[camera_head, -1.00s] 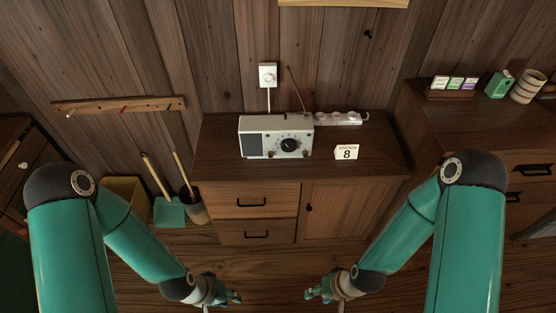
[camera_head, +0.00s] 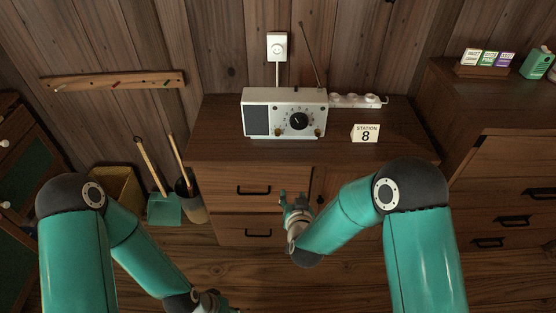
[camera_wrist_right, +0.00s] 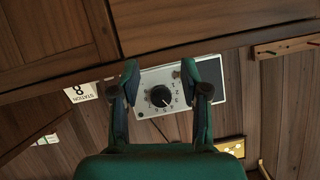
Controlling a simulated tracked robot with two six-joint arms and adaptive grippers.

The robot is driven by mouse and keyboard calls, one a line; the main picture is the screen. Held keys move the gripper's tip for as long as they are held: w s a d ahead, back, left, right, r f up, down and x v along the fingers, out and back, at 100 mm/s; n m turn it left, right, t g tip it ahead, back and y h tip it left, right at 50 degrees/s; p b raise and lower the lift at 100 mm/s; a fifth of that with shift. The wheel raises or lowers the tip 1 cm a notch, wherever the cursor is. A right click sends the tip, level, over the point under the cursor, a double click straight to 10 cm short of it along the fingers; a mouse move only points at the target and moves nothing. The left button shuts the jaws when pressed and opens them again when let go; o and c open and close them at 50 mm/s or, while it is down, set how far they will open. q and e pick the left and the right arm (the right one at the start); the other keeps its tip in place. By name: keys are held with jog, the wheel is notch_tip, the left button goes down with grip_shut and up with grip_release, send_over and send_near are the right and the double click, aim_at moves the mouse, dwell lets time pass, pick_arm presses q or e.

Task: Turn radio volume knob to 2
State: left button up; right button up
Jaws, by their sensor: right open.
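The white radio (camera_head: 262,96) stands on top of the brown cabinet. Its front has a grey speaker panel and a large black knob (camera_head: 299,121) ringed by numbers, with small brass knobs (camera_head: 278,133) below. In the right wrist view the radio appears turned over and the black knob (camera_wrist_right: 160,96) shows between the fingers; the pointer setting is too small to read surely. My right gripper (camera_head: 293,199) is open and empty, in front of the cabinet and below the radio; it also shows in the wrist view (camera_wrist_right: 159,72). My left gripper (camera_head: 222,304) is low at the bottom edge, partly cut off.
A "Station 8" card (camera_head: 365,133) stands right of the radio, with a white power strip (camera_head: 355,101) behind. The radio's thin antenna (camera_head: 312,55) rises at the back. The cabinet top (camera_head: 220,148) is clear in front of the radio.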

jog(key=w+a+r+m+t+h+b, duration=0.1)
jog(key=w+a+r+t+h+b, duration=0.1)
jog(key=w+a+r+t+b, duration=0.25)
pick_arm(q)
notch_tip(320, 180, down, 8)
jog(key=b, duration=0.1)
pick_arm(e)
send_near(278, 135)
jog(key=shift+t, duration=0.35)
jog(key=w, duration=0.8)
jog(key=shift+w+d+f, duration=0.15)
jog(key=shift+w+f, duration=0.15)
jog(key=shift+w, duration=0.05)
pick_arm(q)
jog(key=shift+f, duration=0.1)
pick_arm(e)
grip_shut()
